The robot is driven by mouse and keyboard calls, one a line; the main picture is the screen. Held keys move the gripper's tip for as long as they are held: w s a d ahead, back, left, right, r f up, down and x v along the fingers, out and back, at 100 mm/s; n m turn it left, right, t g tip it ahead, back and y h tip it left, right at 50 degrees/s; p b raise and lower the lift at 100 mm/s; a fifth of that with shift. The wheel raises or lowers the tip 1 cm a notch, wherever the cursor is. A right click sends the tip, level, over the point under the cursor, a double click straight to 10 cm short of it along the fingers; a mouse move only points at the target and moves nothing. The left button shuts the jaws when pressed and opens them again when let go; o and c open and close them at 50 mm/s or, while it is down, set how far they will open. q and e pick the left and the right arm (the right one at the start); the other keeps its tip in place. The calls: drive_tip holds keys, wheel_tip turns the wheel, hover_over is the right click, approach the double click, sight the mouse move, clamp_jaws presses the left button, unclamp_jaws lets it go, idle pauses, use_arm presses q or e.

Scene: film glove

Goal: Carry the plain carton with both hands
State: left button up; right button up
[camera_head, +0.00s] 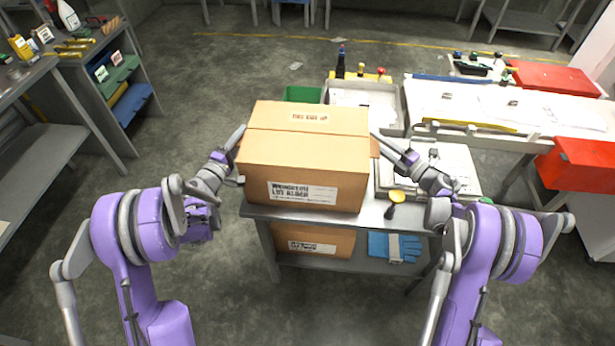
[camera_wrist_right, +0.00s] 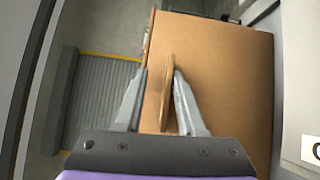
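A large brown carton (camera_head: 303,155) with a printed label on its front and a smaller one on top sits on a grey metal cart (camera_head: 375,217). My left gripper (camera_head: 236,142) is at the carton's left side; its fingertips are partly hidden there. My right gripper (camera_head: 380,143) is at the right side. In the right wrist view, my right gripper (camera_wrist_right: 158,95) is open, with a thin brown flap (camera_wrist_right: 168,85) on the carton's side (camera_wrist_right: 225,75) standing between its fingers. The right finger is close to the flap, and a gap shows on the left.
A second labelled carton (camera_head: 312,241) and blue gloves (camera_head: 394,247) are on the cart's lower shelf. A dark bottle (camera_head: 341,62) and trays stand behind. A white workbench (camera_head: 500,103) with red bins (camera_head: 583,172) is right, shelving (camera_head: 38,150) left. Floor between shelving and cart is clear.

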use_arm(q)
drive_tip(key=v, duration=1.2)
use_arm(e)
drive_tip(key=v, duration=1.2)
